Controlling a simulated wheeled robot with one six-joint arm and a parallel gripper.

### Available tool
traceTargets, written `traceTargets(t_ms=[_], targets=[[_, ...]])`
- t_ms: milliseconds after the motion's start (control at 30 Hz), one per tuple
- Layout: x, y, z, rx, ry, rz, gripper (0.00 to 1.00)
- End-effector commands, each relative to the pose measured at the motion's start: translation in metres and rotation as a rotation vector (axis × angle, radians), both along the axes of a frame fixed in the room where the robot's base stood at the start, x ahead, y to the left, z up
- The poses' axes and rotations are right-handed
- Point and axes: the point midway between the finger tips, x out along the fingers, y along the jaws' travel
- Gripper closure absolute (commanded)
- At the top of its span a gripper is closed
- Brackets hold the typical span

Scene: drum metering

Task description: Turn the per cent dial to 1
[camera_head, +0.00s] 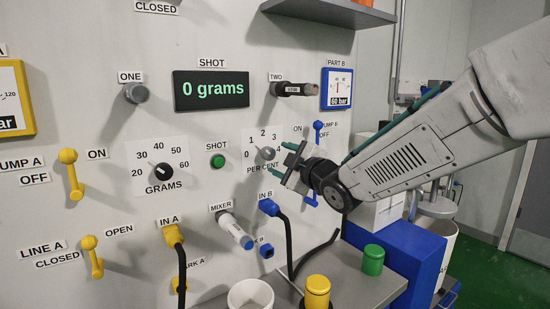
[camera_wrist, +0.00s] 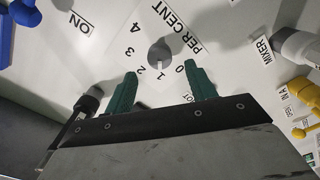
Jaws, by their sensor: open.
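The PER CENT dial (camera_head: 267,154) is a small grey knob on a white plate marked 0 to 4, on the wall panel. In the wrist view the dial (camera_wrist: 160,52) is just beyond my fingertips, with the 1 mark between them and the knob's base. I cannot tell for sure where its pointer stands. My gripper (camera_head: 282,158) is open, its green fingers close in front of the dial and to its right. In the wrist view the open fingers (camera_wrist: 160,72) are spread on either side of the dial's near edge, apart from it and empty.
The green SHOT button (camera_head: 218,161) and GRAMS dial (camera_head: 161,171) are to the left. The display (camera_head: 210,89) reads 0 grams. The blue PUMP B lever (camera_head: 318,131) is near my wrist. Below are the blue IN B connector (camera_head: 269,207), the mixer (camera_head: 236,231) and a white cup (camera_head: 250,295).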

Motion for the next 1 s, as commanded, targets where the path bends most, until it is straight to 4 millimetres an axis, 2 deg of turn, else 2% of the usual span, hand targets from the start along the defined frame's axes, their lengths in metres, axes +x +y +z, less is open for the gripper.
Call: traceTargets(t_ms=[100,233,667,767,867,967,1000], targets=[[-0.016,-0.010,0.000,-0.002,0.000,0.000,0.44],[-0.026,-0.017,-0.001,-0.002,0.001,0.000,0.44],[-0.028,-0.020,-0.005,0.006,0.027,-0.007,0.44],[-0.025,-0.028,-0.025,-0.002,0.135,-0.055,0.44],[-0.029,-0.049,-0.067,-0.014,0.341,-0.161,0.44],[-0.052,-0.085,-0.100,-0.008,0.571,-0.315,0.44],[-0.065,-0.101,-0.110,-0.001,0.659,-0.381,0.44]])
